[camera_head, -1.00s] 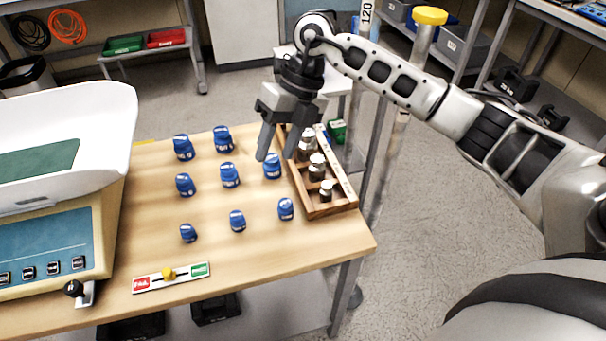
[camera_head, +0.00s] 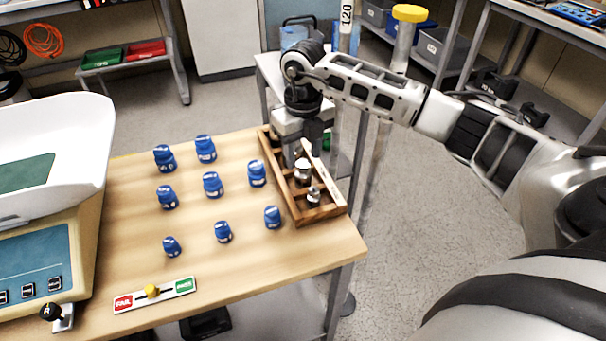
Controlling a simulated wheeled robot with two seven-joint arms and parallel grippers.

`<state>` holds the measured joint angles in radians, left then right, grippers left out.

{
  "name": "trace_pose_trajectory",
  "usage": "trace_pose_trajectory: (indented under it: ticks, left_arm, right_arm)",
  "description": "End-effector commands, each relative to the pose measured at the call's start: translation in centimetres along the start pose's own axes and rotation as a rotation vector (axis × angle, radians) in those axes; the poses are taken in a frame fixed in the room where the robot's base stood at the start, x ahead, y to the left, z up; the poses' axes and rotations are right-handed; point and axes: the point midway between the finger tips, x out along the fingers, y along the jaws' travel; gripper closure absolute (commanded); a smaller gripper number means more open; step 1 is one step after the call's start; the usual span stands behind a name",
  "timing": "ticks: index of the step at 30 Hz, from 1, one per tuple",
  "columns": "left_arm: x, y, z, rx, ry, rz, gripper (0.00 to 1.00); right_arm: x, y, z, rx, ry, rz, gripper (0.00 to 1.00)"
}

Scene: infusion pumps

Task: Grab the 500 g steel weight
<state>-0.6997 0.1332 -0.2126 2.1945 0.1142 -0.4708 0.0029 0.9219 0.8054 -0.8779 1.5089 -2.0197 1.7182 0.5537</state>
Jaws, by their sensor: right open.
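A wooden tray (camera_head: 325,213) with compartments stands at the table's right edge. Two steel weights with knobs show in it: a middle one (camera_head: 302,172) and a smaller one (camera_head: 313,196) nearest me. The far end of the tray, where a larger steel weight stood in the earlier view, is hidden behind my right gripper (camera_head: 303,154). My right gripper points down over that far end, its fingers apart and low at the tray. I cannot tell whether the large weight is between them. No mass marking is readable. My left gripper is out of view.
A scale with a white pan (camera_head: 60,130) stands at the left. A red and green FAIL/PASS slider (camera_head: 153,292) lies at the front. The table's right edge is close to the tray.

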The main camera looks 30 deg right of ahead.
Motion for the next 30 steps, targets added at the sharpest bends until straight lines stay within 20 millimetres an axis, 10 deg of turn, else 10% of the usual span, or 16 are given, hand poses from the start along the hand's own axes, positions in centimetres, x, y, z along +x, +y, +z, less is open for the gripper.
trace_pose_trajectory:
  ticks: [19,24,30]
  left_arm:
    - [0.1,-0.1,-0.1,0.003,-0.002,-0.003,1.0]
    - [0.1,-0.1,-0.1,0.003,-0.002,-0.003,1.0]
    - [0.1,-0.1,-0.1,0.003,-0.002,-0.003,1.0]
  right_arm:
    - [5.2,0.3,-0.5,-0.001,0.001,0.0,0.55]
    - [5.1,0.3,-0.5,-0.001,0.001,0.0,0.97]
    - [5.0,0.3,-0.4,0.0,-0.002,0.001,1.0]
